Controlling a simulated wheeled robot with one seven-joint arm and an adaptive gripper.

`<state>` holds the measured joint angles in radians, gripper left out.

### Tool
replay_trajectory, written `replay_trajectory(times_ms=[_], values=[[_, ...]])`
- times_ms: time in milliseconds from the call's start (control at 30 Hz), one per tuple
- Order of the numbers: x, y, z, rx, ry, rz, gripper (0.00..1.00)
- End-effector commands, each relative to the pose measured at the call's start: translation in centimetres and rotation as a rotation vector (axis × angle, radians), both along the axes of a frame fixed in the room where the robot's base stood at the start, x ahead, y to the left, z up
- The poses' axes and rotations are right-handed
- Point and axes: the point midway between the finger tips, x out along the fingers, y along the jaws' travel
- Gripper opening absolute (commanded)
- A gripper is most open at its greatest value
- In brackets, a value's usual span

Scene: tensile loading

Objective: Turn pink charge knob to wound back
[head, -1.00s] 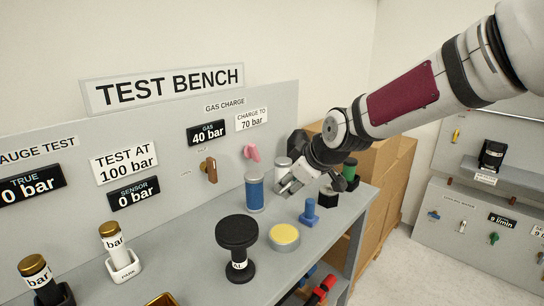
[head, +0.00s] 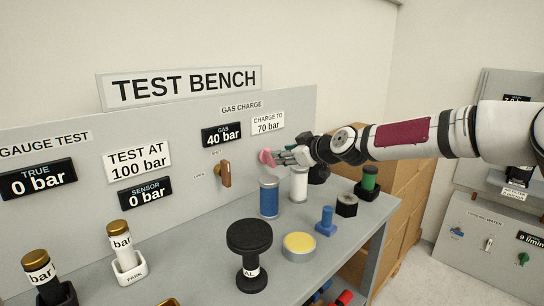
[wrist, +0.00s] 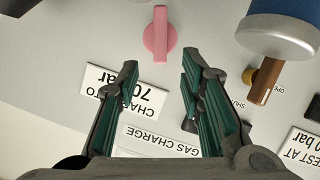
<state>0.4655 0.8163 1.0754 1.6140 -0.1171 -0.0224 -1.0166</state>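The pink charge knob (head: 267,157) sits on the grey back panel under the "CHARGE TO 70 bar" sign (head: 267,123). In the wrist view the pink knob (wrist: 160,34) shows at the top centre, with its bar upright in the picture. My gripper (head: 281,156) is close beside the knob in the head view. In the wrist view my gripper (wrist: 160,78) is open, its two green-lined fingers wide apart, with nothing between them. The knob lies just beyond the fingertips, roughly centred between them. I cannot tell whether anything touches. The gas display (head: 221,135) reads 40 bar.
A brown knob (head: 224,173) sits on the panel left of the pink one. A blue cylinder (head: 269,197) and a white cylinder (head: 299,184) stand on the bench below my gripper. A black spool-shaped part (head: 249,262) and a yellow-topped disc (head: 299,246) stand nearer.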

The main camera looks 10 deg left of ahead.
Motion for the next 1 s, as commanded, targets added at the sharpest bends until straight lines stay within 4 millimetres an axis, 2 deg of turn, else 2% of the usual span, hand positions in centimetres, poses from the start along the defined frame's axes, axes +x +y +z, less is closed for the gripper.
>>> replay_trajectory(times_ms=[200, 400, 833, 867, 1000], values=[[2.7, 2.8, -1.5, 0.002, 0.000, 0.001, 0.35], [4.5, 4.4, -2.4, 0.001, 0.001, -0.001, 0.35], [5.1, 5.0, -2.8, 0.000, 0.001, -0.001, 0.35], [5.1, 5.0, -2.8, 0.000, 0.001, -0.001, 0.33], [5.1, 5.0, -2.8, 0.000, 0.001, -0.001, 0.01]])
